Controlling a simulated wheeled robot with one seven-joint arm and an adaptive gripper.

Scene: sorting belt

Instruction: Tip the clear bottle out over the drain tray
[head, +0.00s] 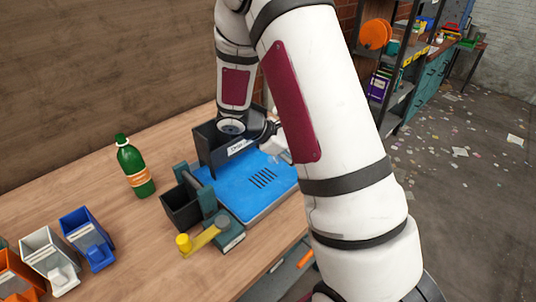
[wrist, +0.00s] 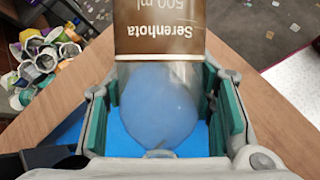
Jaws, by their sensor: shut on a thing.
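In the wrist view, the clear bottle (wrist: 158,100) with a brown label (wrist: 160,32) lies between the green pads of my gripper (wrist: 168,108). My gripper is shut on it. The label's print appears upside down. The blue drain tray (head: 230,188) with dark slots sits on the bench in the head view, and blue shows below the bottle in the wrist view. In the head view my arm hides most of the gripper, and I cannot make out the bottle clearly. Its tilt and whether liquid is inside cannot be told.
A green bottle (head: 135,168) and blue, white and orange bins (head: 83,228) stand left.

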